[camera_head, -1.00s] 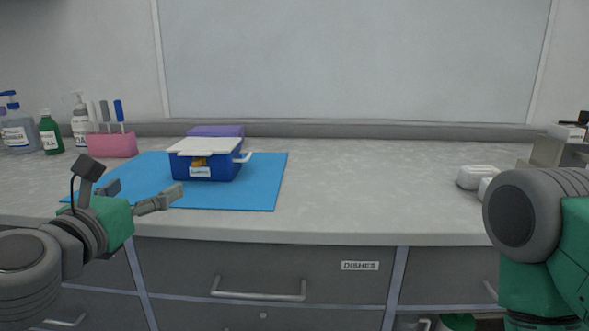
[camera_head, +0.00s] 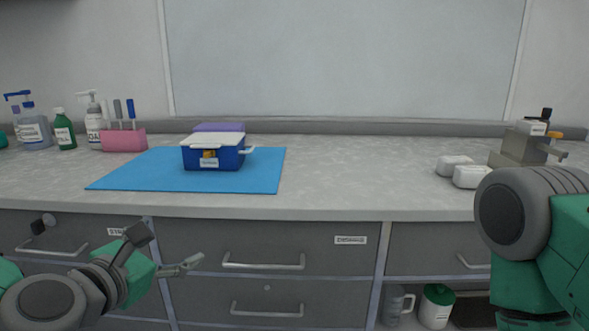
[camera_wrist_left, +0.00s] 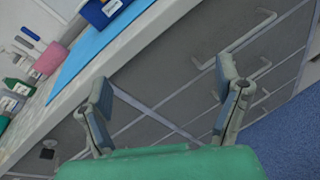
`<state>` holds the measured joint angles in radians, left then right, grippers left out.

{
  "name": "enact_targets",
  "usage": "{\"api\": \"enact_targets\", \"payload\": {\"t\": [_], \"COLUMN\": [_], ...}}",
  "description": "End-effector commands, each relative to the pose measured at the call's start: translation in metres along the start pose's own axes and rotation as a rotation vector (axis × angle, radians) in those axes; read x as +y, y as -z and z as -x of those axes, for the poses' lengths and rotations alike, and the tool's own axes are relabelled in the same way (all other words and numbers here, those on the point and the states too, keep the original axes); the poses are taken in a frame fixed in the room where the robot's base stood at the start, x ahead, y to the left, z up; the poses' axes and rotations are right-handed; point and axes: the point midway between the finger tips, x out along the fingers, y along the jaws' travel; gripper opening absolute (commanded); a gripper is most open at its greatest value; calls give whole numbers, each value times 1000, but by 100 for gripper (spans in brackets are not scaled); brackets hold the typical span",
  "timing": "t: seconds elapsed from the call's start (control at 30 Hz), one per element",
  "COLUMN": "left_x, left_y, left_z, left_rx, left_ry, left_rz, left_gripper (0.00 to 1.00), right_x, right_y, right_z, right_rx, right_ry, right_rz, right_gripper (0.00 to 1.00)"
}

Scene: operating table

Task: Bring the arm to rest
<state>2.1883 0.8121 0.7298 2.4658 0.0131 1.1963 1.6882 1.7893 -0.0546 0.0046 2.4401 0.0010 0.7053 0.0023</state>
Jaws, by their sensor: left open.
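My left gripper (camera_head: 166,254) is in the lower left of the head view, in front of the drawers and below the counter edge. It also shows in the left wrist view (camera_wrist_left: 165,95), with its two fingers spread apart and nothing between them. My right arm (camera_head: 530,230) stands at the right edge of the head view. Its gripper is not in view. A blue box with a white lid (camera_head: 214,153) sits on a blue mat (camera_head: 240,182) on the counter, well above and apart from my left gripper.
The grey counter (camera_head: 350,180) is clear in the middle. Bottles (camera_head: 64,130) and a pink holder (camera_head: 124,140) stand at the left. White packs (camera_head: 472,177) lie at the right. Drawer handles (camera_head: 263,261) stick out below. A pitcher (camera_head: 397,305) and a green-lidded jar (camera_head: 436,306) stand on a low shelf.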

Motion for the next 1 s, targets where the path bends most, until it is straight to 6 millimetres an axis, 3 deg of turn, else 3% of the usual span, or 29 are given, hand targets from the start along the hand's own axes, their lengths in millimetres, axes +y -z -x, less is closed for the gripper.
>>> {"api": "enact_targets", "payload": {"t": [0.17, 0.27, 0.37, 0.5, 0.6, 0.7, 0.83, 1.0], "left_x": [-47, -78, -114, -150, -157, -151, -140, -133], "left_y": [47, 84, 136, 220, 271, 306, 330, 339], "left_z": [2, 12, 35, 93, 142, 184, 219, 232], "left_rx": [102, 161, 216, 223, 156, 49, -87, -157], "left_ry": [146, 271, 460, 826, 1113, 1364, 1587, 1680], "left_rz": [-283, -502, -797, -1285, -1608, -1854, -2041, -2113], "left_gripper": [85, 85, 85, 85, 85, 85, 85, 85], "right_x": [0, 0, 0, 0, 0, 0, 0, 0], "right_y": [0, 0, 1, 2, 2, 2, 2, 2], "right_z": [8, 14, 22, 34, 43, 49, 53, 54], "right_rx": [-1, -1, -1, -1, -1, -1, -1, -1], "right_ry": [0, 0, 0, 0, 0, 0, 0, 0], "right_rz": [0, 0, 0, 0, 0, 0, 0, 0], "right_gripper": [33, 33, 33, 33, 33, 33, 33, 33]}}
